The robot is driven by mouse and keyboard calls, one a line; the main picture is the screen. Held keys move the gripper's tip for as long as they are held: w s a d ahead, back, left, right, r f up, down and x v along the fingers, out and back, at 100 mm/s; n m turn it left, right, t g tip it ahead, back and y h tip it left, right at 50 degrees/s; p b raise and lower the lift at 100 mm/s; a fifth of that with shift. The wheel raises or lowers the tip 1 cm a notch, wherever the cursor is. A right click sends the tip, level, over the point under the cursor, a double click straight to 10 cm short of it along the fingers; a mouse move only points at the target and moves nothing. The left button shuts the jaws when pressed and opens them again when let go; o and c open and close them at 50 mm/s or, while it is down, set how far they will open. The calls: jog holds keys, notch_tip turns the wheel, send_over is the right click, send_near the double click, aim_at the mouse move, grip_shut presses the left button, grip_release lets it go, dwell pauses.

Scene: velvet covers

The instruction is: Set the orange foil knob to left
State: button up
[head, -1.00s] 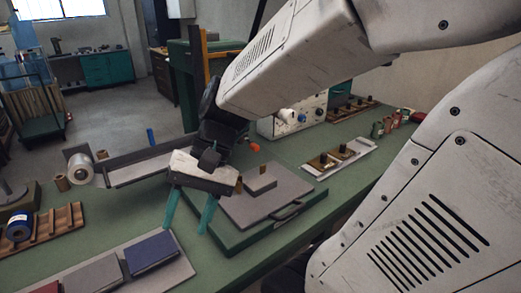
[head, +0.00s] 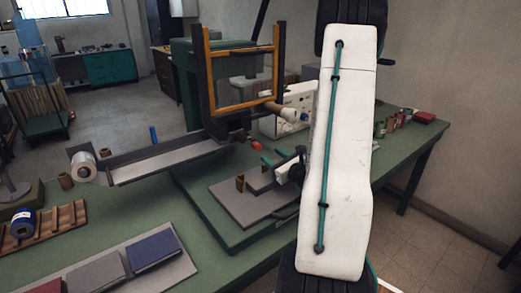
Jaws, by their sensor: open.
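An orange knob (head: 256,146) shows small at the front of the press, just right of its dark base. It is too small to tell which way it is set. My gripper (head: 266,167) is open, its teal fingers pointing left over the grey plate, a little below and right of the orange knob. It appears empty and apart from the knob. My white arm link hides part of the bench to the right of the gripper.
The press's yellow frame (head: 243,68) stands behind. A long grey tray (head: 165,163) extends left. Blue (head: 152,250) and grey (head: 96,273) covers lie at front left.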

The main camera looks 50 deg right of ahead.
aim_at(259, 148)
jog(key=x, duration=0.7)
jog(key=shift+w, duration=0.15)
grip_shut()
jog(key=shift+a, duration=0.2)
